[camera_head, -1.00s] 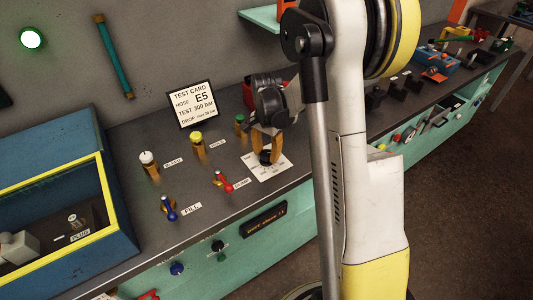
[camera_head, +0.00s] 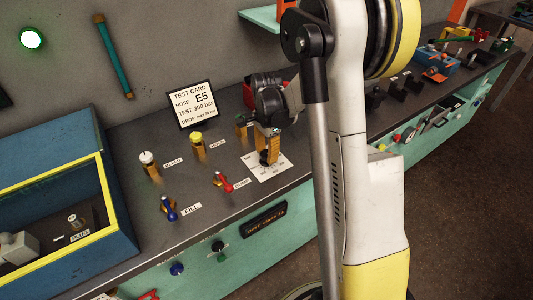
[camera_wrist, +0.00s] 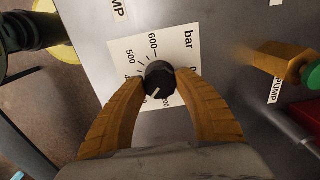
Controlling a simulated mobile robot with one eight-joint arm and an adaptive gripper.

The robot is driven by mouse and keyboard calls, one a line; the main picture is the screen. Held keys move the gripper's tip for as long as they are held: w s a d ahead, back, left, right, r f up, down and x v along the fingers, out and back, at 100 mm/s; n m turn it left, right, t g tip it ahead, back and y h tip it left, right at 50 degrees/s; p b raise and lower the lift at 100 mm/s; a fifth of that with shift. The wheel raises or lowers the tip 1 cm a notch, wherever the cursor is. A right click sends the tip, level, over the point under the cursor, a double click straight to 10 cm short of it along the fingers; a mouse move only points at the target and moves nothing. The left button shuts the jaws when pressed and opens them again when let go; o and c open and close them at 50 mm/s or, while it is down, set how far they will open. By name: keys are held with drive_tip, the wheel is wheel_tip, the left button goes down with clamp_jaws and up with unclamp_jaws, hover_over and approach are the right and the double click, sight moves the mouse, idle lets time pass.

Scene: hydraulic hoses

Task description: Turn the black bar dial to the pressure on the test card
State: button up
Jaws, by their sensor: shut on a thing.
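The black bar dial (camera_wrist: 159,80) is a round knob with a white pointer line, at the middle of the wrist view. Its pointer points down and slightly left, between the partly hidden 400-side marks and the 200. The figure there is hidden. The white dial plate (camera_wrist: 175,45) reads bar, with 500 and 600 visible. My gripper (camera_wrist: 160,82) is shut on the dial, one yellow finger on each side. In the head view my gripper (camera_head: 268,153) stands over the plate. The test card (camera_head: 197,104) reads hose E5, test 300 bar.
A brass valve with a green knob (camera_wrist: 307,74) stands right of my gripper in the wrist view. White (camera_head: 149,161), yellow (camera_head: 197,143), blue (camera_head: 169,208) and red (camera_head: 224,182) valves stand left of the dial. A blue box (camera_head: 55,195) is at far left.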

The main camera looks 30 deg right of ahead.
sight(267, 153)
drive_tip(key=o, duration=1.2)
wheel_tip(267, 153, up, 12)
